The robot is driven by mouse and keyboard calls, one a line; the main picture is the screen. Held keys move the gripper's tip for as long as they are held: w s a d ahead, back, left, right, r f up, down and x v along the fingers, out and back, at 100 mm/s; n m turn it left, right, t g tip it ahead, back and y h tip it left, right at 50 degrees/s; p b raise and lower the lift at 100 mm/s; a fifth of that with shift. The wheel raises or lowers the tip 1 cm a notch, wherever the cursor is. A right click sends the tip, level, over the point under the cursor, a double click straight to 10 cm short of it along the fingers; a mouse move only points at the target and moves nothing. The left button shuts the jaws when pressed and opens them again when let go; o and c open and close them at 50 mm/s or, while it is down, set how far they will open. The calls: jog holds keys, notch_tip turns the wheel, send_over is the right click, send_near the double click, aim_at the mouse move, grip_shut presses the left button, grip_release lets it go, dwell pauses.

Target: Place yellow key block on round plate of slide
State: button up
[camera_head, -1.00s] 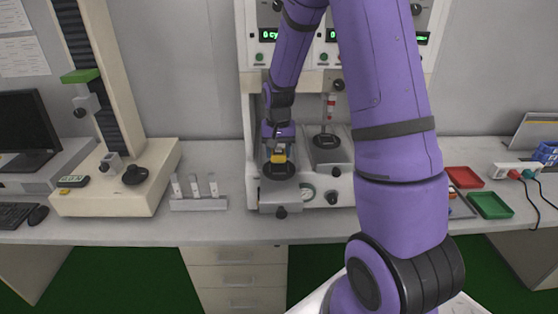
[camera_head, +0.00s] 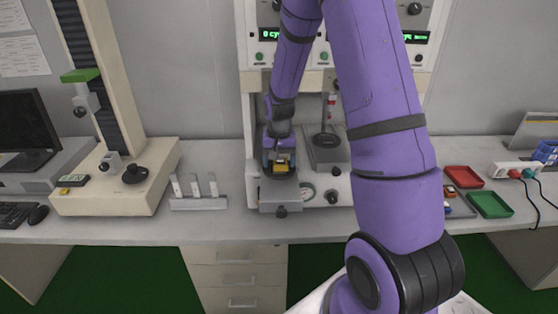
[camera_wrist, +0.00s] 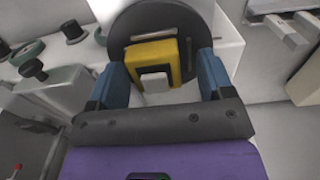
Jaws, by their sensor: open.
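The yellow key block (camera_wrist: 152,58) sits on the dark round plate (camera_wrist: 183,20) of the slide, in the wrist view. It is U-shaped, with a pale piece in its notch. My gripper (camera_wrist: 160,76) is open, with one blue finger on each side of the block. A gap shows between the block and the right finger; the left finger is close to the block, and contact cannot be told. In the head view the block (camera_head: 284,158) shows at my gripper (camera_head: 278,160), low over the left slide (camera_head: 280,195). My gripper hides most of the plate there.
A second station with a dark plate (camera_head: 325,141) stands just right. A white holder with several upright pieces (camera_head: 198,202) stands left of the machine. Red (camera_head: 465,177) and green (camera_head: 490,205) trays lie at right.

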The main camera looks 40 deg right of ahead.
notch_tip(320, 180, up, 12)
jog(key=s+a+r+n+t, duration=0.1)
jog(key=s+a+r+n, duration=0.1)
jog(key=s+a+r, duration=0.4)
jog(key=s+a+r+n+t, duration=0.15)
jog(key=s+r, duration=0.25)
jog(key=r, duration=0.4)
jog(key=s+a+r+n+t, duration=0.1)
jog(key=s+a+r, duration=0.1)
jog(key=s, duration=0.6)
jog(key=s+a+r+n+t, duration=0.2)
jog(key=s+a, duration=0.1)
jog(key=s, duration=0.5)
jog(key=shift+s+a, duration=0.25)
jog(key=shift+a, duration=0.05)
jog(key=shift+r, duration=0.1)
jog(key=shift+c, duration=0.2)
